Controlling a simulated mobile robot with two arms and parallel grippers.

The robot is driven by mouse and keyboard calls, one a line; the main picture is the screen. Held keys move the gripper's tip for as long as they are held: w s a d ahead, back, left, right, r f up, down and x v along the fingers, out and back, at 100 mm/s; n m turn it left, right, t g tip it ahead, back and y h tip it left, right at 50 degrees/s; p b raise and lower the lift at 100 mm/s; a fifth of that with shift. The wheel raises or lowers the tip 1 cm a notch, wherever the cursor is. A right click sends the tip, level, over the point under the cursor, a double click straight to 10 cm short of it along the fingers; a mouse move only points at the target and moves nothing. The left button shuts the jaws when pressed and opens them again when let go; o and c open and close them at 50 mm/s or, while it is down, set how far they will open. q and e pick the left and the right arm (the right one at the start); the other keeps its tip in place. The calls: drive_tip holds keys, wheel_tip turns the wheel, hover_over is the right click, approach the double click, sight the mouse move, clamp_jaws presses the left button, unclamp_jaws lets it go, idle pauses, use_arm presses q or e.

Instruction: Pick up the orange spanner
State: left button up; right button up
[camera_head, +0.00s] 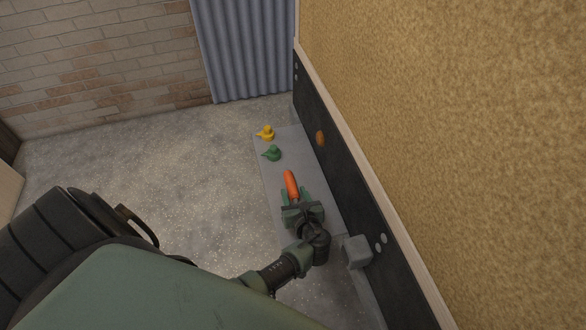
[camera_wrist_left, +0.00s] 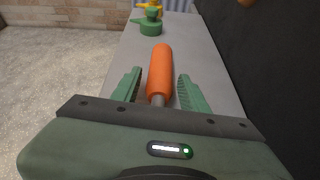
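The orange spanner (camera_head: 291,184) shows in the head view above the grey ledge, with its orange handle pointing away from me. In the left wrist view the orange handle (camera_wrist_left: 160,72) and a short grey shaft lie between the two green fingers. My left gripper (camera_head: 297,194) is around the spanner; in the left wrist view its fingers (camera_wrist_left: 159,88) stand apart with a gap on both sides of the shaft. The spanner's near end is hidden behind the gripper body. My right gripper is in neither view.
A dark panel (camera_head: 330,135) and tan wall rise close on the right. A grey box-shaped bracket (camera_head: 356,252) is near my wrist. Open floor lies left.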

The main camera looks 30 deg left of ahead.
use_arm(q)
clamp_jaws()
drive_tip(key=shift+r, duration=0.15)
